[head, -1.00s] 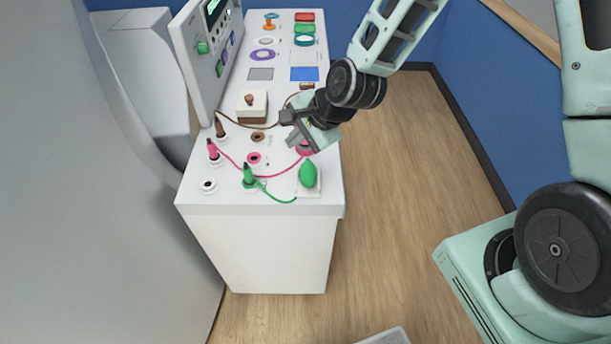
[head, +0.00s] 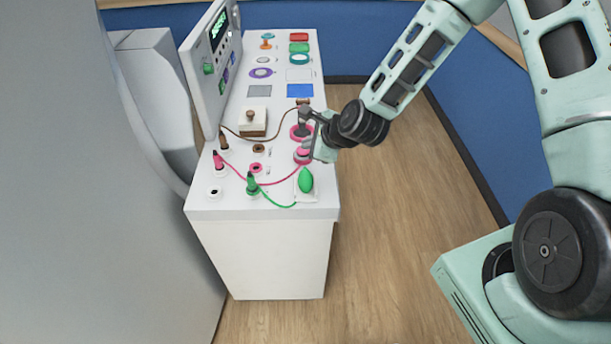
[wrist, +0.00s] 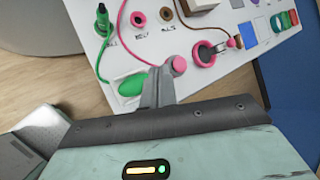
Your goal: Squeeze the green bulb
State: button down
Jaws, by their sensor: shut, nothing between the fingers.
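The green bulb (head: 306,180) lies on a white pad at the near right corner of the white console top. A green cord joins it to the green plug (head: 252,184). In the wrist view the green bulb (wrist: 131,84) shows just left of the fingers, partly hidden. My gripper (head: 306,151) is shut and empty, just beyond the bulb and apart from it, over the right edge of the console. In the wrist view my gripper (wrist: 160,78) has its fingertips close to a pink knob (wrist: 178,64); I cannot tell whether they touch.
The white console (head: 262,203) holds pink and brown plugs with cords, a pink ring (head: 297,131), a white box with a brown knob (head: 251,122) and several coloured pads. An upright display panel (head: 212,75) stands on the left. Wooden floor (head: 400,200) is clear to the right.

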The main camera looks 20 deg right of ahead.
jog(key=b, duration=0.6)
send_near(304, 174)
jog(key=shift+w+a+f, duration=0.35)
jog(key=shift+w+f, duration=0.1)
jog(key=shift+w, duration=0.4)
jog(key=shift+w+a+f, duration=0.3)
jog(key=shift+w+f, duration=0.2)
jog(key=shift+w, duration=0.3)
jog(key=shift+w+a+f, duration=0.35)
jog(key=shift+w+f, duration=0.1)
jog(key=shift+w, duration=0.4)
jog(key=shift+f, duration=0.1)
jog(key=shift+f+b, duration=0.3)
jog(key=shift+b, duration=0.25)
jog(key=shift+f+b, duration=0.6)
jog(key=shift+f, duration=0.2)
jog(key=shift+r+p, duration=0.95)
jog(key=shift+r, duration=0.3)
jog(key=shift+r+p, duration=1.9)
jog(key=shift+r, duration=0.6)
